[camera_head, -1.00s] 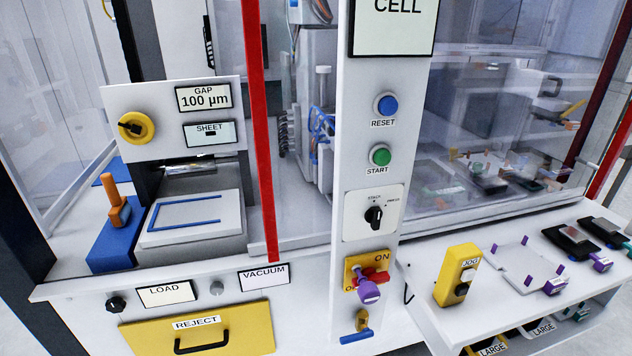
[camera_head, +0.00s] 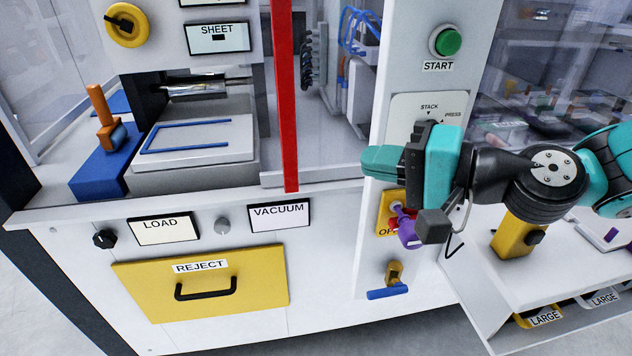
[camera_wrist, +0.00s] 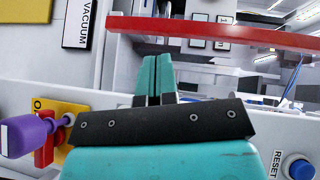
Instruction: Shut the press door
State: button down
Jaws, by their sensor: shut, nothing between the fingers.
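A tall red edge strip (camera_head: 286,100) stands upright in front of the clear-walled cell, to the right of the press opening. I take it for the edge of the press door; the clear panel itself is hard to make out. The opening beside it shows the pale press bed (camera_head: 195,160) with a blue U-shaped guide. In the wrist view the red strip (camera_wrist: 215,32) crosses the top, ahead of my fingers. My gripper (camera_head: 372,162) is shut and empty, in front of the control post and right of the strip. Its teal fingertips (camera_wrist: 157,65) appear apart from the strip.
The control post (camera_head: 400,60) carries a green START button (camera_head: 446,42) and a purple-tagged yellow switch (camera_head: 390,213) below my gripper. A yellow REJECT drawer (camera_head: 203,270) is low at the left. A side shelf (camera_head: 480,285) stands at the right.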

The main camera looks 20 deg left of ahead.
aim_at(296, 138)
jog(key=w+a+f+m+p, duration=0.1)
jog(key=a, duration=0.2)
jog(key=w+a+m+t+y+p, duration=0.1)
jog(key=w+a+p, duration=0.1)
jog(key=a, duration=0.1)
jog(key=w+a+f+m+t+p, duration=0.1)
jog(key=w+a, duration=0.1)
jog(key=a, duration=0.1)
jog(key=shift+a+f+y+p, duration=0.2)
jog(key=shift+f+y+p, duration=0.1)
jog(key=shift+p, duration=0.1)
jog(key=shift+w+a+f, duration=0.15)
jog(key=shift+a+f, duration=0.1)
jog(key=shift+a, duration=0.5)
jog(key=shift+p, duration=0.35)
